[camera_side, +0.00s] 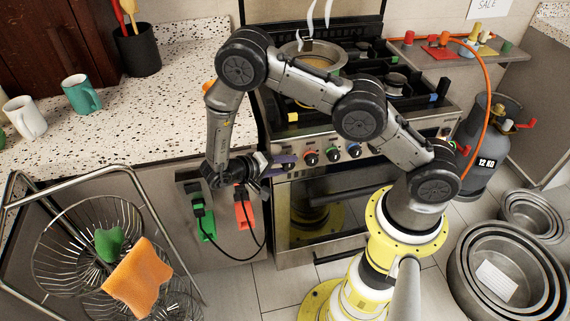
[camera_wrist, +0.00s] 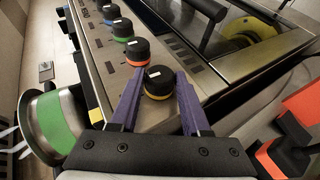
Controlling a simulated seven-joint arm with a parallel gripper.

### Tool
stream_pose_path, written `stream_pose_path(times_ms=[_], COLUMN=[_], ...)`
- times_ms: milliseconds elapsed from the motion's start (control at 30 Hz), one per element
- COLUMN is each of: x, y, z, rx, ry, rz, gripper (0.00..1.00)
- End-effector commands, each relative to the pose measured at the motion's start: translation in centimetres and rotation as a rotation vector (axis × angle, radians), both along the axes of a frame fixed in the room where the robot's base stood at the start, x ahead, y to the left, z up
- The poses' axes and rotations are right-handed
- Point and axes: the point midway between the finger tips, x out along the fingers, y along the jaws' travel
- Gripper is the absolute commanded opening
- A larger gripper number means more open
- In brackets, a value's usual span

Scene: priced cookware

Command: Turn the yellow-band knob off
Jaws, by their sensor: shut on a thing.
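The yellow-band knob (camera_wrist: 158,86) is black with a yellow ring and a white mark on its top, on the stove's front panel. It is the nearest knob of the row in the wrist view. My gripper (camera_wrist: 161,75) has its two purple fingers on either side of this knob and is shut on it. A yellow tag (camera_side: 293,117) marks the front left burner.
Knobs with red-orange (camera_side: 311,158), green (camera_side: 333,153) and blue (camera_side: 354,150) bands sit in the row beside my gripper. Green (camera_side: 207,225) and orange (camera_side: 244,213) plugs with a cable hang below my wrist. A dish rack (camera_side: 90,240) stands lower left.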

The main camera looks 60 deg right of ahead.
Motion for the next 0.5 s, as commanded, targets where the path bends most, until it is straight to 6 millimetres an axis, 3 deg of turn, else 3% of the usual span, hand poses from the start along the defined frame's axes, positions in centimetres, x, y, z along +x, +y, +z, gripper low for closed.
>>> stream_pose_path(times_ms=[500], x=[0.27], y=[-0.04], z=[0.02], rx=[-0.036], ry=[0.031], rz=[0.006], gripper=[0.00])
